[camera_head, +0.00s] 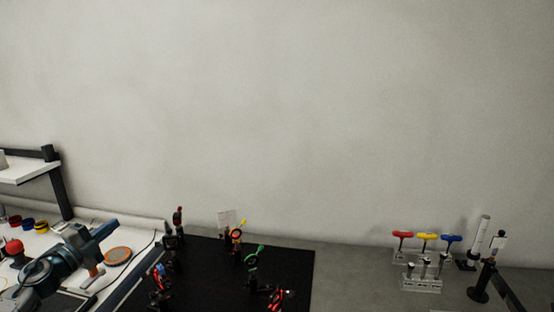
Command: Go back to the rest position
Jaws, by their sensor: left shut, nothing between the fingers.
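My left gripper (98,254) is at the lower left, over the white bench section, beside an orange disc. It is shut and holds nothing. The black optical board (298,262) lies right of it, with several small mounts standing on it, one with a yellow tip (237,234) and one with a green lever (252,256). My right gripper is not in view.
An orange round disc (118,255) lies close to the left gripper. A shelf post (59,185) stands at the far left. At the right are T-handle tools (427,238) in a clear rack, and a white cylinder (479,236). The grey bench between is clear.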

